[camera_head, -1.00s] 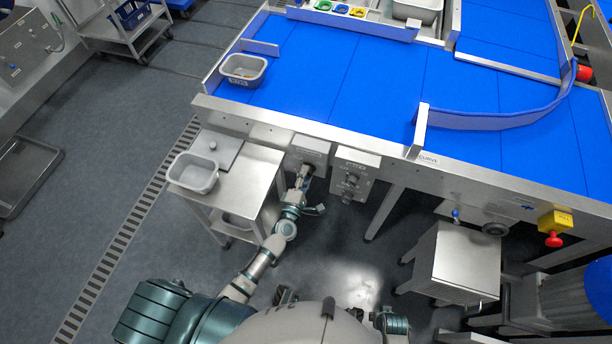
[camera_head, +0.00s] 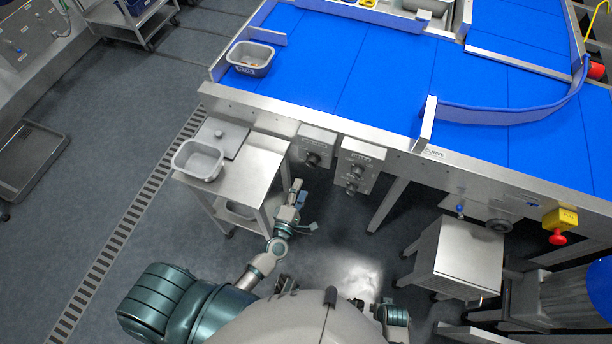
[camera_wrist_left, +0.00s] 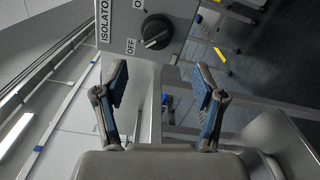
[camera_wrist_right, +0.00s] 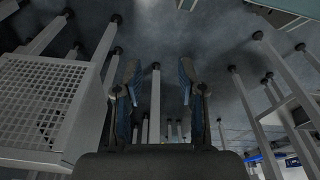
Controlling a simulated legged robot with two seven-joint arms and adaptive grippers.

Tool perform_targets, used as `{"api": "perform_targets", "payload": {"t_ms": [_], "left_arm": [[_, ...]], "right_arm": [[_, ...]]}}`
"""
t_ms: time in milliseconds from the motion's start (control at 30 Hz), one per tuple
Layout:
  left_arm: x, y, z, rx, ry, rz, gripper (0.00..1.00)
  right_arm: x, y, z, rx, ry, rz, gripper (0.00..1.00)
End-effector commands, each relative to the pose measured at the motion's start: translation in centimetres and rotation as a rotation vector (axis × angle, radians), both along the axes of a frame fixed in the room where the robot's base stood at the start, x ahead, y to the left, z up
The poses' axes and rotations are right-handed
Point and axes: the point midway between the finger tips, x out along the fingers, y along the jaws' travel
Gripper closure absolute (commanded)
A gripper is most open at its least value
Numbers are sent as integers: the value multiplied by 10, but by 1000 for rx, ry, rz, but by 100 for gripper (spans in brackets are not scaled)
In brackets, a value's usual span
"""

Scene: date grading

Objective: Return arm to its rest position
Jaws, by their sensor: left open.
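My left arm reaches forward beside the small steel table, with my left gripper (camera_head: 299,192) below the front of the blue conveyor. In the left wrist view my left gripper (camera_wrist_left: 160,90) is open and empty, its two blue-padded fingers apart. An isolator box with a black knob (camera_wrist_left: 157,31) stands beyond the fingertips, clear of them. The same box shows in the head view (camera_head: 316,139). In the right wrist view my right gripper (camera_wrist_right: 155,80) has its fingers apart with nothing between them. My right gripper is not seen in the head view.
A steel side table (camera_head: 245,175) with a grey tub (camera_head: 198,161) stands left of my left gripper. A grey bin (camera_head: 250,60) sits on the blue conveyor (camera_head: 380,75). A steel stand (camera_head: 468,258) is at the right. Floor between is clear.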

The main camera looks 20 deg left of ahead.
Motion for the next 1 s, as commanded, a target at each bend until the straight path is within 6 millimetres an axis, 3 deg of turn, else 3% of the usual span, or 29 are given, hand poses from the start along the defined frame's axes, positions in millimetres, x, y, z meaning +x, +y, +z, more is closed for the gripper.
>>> {"api": "perform_targets", "payload": {"t_ms": [200, 833, 933, 1000], "left_arm": [[-23, 1, -1, 0, 2, 1, 30], [-25, 0, -3, 14, 5, -7, 30], [-30, -12, -19, 145, 46, -83, 30], [-41, -26, -49, 337, 112, -197, 30]], "right_arm": [[0, 0, 0, 0, 0, 0, 60], [0, 1, 0, 1, -1, 0, 60], [1, 1, 0, 2, -5, 0, 60], [-4, -1, -12, 0, 7, 1, 60]]}}
